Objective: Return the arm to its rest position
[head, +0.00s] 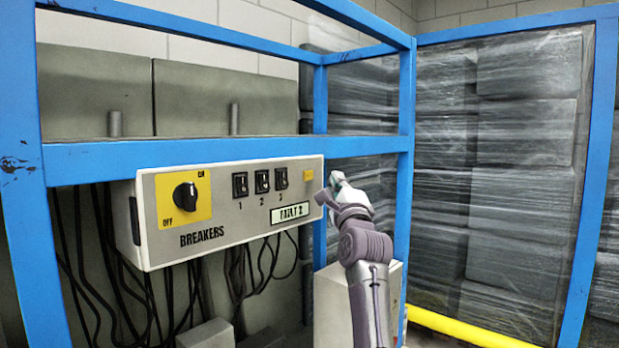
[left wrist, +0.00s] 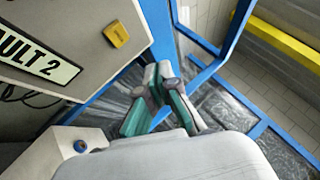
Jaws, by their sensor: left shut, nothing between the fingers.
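My left gripper (head: 333,186) is in the head view just right of the breaker box (head: 225,235), with its arm reaching up from the bottom. In the left wrist view the left gripper (left wrist: 156,88) has its green-padded fingers shut with nothing between them. It looks clear of the box, whose front shows at the upper left there (left wrist: 85,30). The box has a black rotary knob (head: 186,197) on a yellow plate, three black breaker switches (head: 262,181), a small yellow piece (head: 309,174) and a "FAULT 2" label (head: 290,213). My right gripper is not in view.
A blue frame (head: 405,130) surrounds the box. A pale cabinet (head: 335,300) stands below and behind my arm. Black cables (head: 262,265) hang under the box. Wrapped stacks (head: 525,150) stand at right, with a yellow rail (head: 465,328) low in front.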

